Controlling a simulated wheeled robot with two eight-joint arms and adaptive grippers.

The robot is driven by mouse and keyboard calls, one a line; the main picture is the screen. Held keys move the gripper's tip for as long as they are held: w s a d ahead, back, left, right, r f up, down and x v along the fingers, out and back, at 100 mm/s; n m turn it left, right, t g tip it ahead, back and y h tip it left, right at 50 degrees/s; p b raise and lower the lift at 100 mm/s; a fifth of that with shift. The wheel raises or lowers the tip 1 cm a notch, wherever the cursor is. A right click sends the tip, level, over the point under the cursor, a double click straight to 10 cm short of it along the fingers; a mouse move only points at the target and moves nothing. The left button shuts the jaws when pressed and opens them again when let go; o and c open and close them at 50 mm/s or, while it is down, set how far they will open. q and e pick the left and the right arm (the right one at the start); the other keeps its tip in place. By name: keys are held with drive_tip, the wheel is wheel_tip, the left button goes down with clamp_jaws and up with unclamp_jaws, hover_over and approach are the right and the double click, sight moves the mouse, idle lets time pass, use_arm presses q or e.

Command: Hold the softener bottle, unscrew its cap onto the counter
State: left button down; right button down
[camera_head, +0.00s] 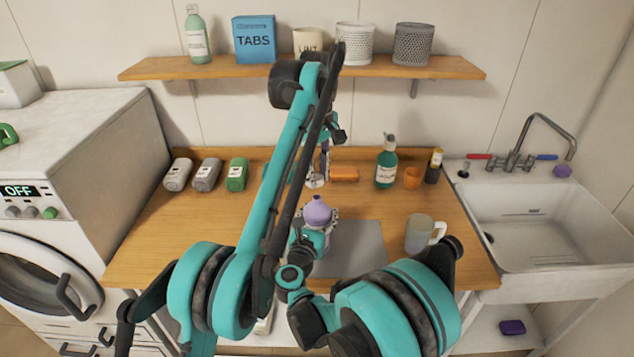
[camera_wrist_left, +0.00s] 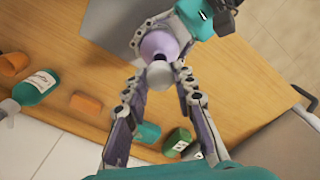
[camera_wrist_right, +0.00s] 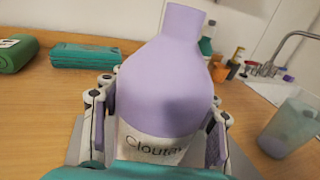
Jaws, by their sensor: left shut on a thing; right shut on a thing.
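The purple softener bottle (camera_head: 317,212) stands upright over the grey mat in the head view, and its body and bare neck fill the middle of the right wrist view (camera_wrist_right: 172,75). My right gripper (camera_wrist_right: 158,120) is shut on its lower body, a finger on each side. My left gripper (camera_head: 316,182) is above and behind the bottle, shut on the white cap. The cap (camera_wrist_left: 160,75) sits between the left fingertips in the left wrist view, with the bottle (camera_wrist_left: 160,45) just beyond it. The cap looks off the neck. The wooden counter (camera_head: 150,240) lies below.
A grey mat (camera_head: 355,248) lies under the bottle. A mug (camera_head: 420,233) stands to its right, and a green pump bottle (camera_head: 386,168) and orange cup (camera_head: 412,177) behind. The sink (camera_head: 540,220) is right. The counter's left front is clear.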

drive_tip(key=shift+c, duration=2.1)
unclamp_jaws()
